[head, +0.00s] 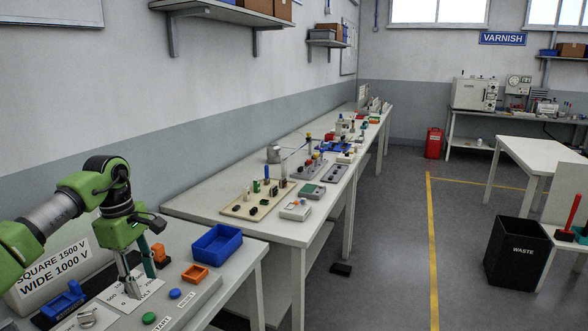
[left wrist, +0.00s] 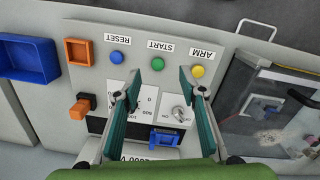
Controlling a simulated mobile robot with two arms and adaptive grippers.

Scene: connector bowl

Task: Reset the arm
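My left gripper (head: 138,276) points down over the grey control panel (head: 192,306) at the lower left of the head view. In the left wrist view its teal fingers (left wrist: 159,80) are spread apart with no object between them. Past the fingertips are a blue RESET button (left wrist: 116,57), a green START button (left wrist: 157,63) and a yellow ARM button (left wrist: 197,71). The blue button (head: 175,294) and green button (head: 149,318) also show in the head view. My right gripper is in neither view.
A blue bin (head: 217,245) and a small orange tray (head: 195,274) lie near the panel. An orange part (left wrist: 80,108) stands beside the left finger, a grey knob (left wrist: 179,114) by the right one. A long bench (head: 235,222) with several devices runs behind.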

